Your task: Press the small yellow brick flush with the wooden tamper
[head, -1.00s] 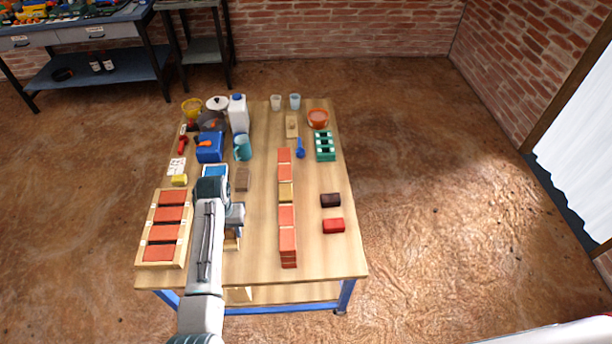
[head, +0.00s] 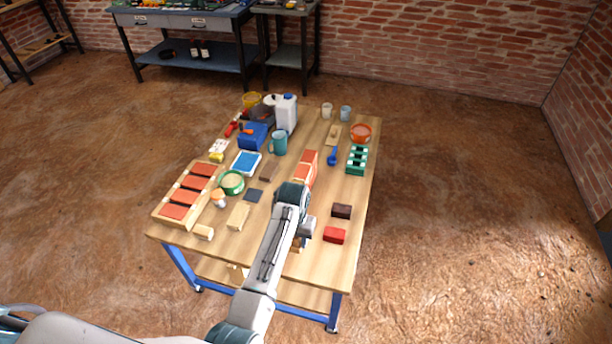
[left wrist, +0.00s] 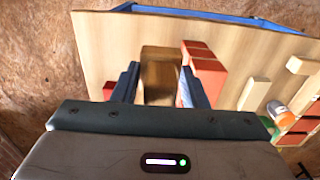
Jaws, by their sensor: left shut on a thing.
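My left gripper (left wrist: 159,76) is shut on a brown wooden block, which looks like the wooden tamper (left wrist: 160,66). In the head view the left gripper (head: 301,236) is over the near right part of the table, largely behind my own arm. A row of red bricks (head: 307,165) runs toward it; red bricks also show beside the held block in the left wrist view (left wrist: 207,76). The small yellow brick of that row is hidden now by my arm or the tamper. Whether the tamper touches anything I cannot tell. My right gripper is not in view.
A red brick (head: 334,235) and a dark brick (head: 341,211) lie right of the arm. A wooden tray of red bricks (head: 160,212), a green round container (head: 231,183) and wooden blocks are at left. A green rack (head: 357,160) and cups stand farther back.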

